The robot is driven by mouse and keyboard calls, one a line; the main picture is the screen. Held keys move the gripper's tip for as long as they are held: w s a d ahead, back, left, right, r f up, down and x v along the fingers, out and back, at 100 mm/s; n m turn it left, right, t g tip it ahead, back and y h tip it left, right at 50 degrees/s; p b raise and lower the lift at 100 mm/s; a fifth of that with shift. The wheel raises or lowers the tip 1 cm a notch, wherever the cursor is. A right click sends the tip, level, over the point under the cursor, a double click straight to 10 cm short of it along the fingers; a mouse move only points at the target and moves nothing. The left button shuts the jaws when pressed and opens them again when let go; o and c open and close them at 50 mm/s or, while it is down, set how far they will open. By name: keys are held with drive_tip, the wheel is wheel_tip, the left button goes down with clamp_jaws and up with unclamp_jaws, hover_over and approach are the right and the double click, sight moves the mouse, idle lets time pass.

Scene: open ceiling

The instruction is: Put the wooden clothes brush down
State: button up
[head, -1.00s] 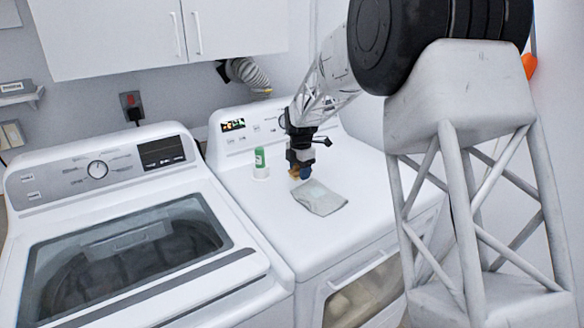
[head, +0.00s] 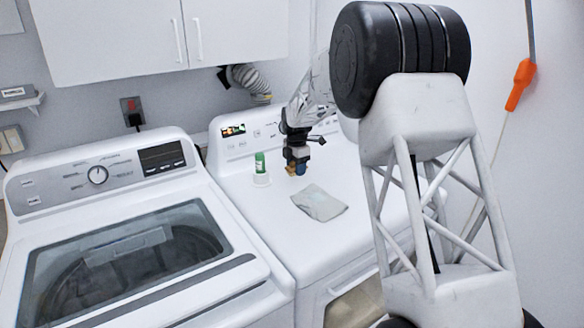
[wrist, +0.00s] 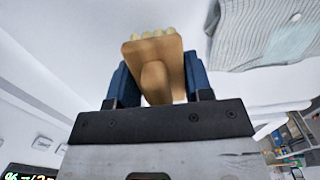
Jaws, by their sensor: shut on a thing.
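The wooden clothes brush (wrist: 155,65) is tan with pale bristles at its far end. It sits between the two blue fingers of my gripper (wrist: 153,85), which is shut on it. In the head view my gripper (head: 297,168) is low over the back of the right-hand machine's white top (head: 265,215), and only a small brown bit of the brush shows at the fingertips. I cannot tell whether the brush touches the top.
A grey folded cloth (head: 319,203) lies just in front of my gripper. A green-and-white bottle (head: 260,170) stands to its left. The control panel (head: 250,135) is behind. The washer (head: 130,240) is on the left. The front of the machine top is clear.

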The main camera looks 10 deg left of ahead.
drive_tip(key=shift+w+a+f, duration=0.15)
drive_tip(key=shift+w+a, duration=0.4)
drive_tip(key=shift+w, duration=0.8)
drive_tip(key=shift+w+a+f, duration=0.1)
drive_tip(key=shift+w+a, duration=0.4)
drive_tip(key=shift+w, duration=0.8)
drive_tip(key=shift+w+a+f, duration=0.15)
drive_tip(key=shift+w+a, duration=0.4)
drive_tip(key=shift+w, duration=0.8)
drive_tip(key=shift+f, duration=1.75)
drive_tip(key=shift+f, duration=0.15)
drive_tip(key=o, duration=0.9)
wheel_tip(320, 180, up, 12)
drive_tip(key=shift+r, duration=0.2)
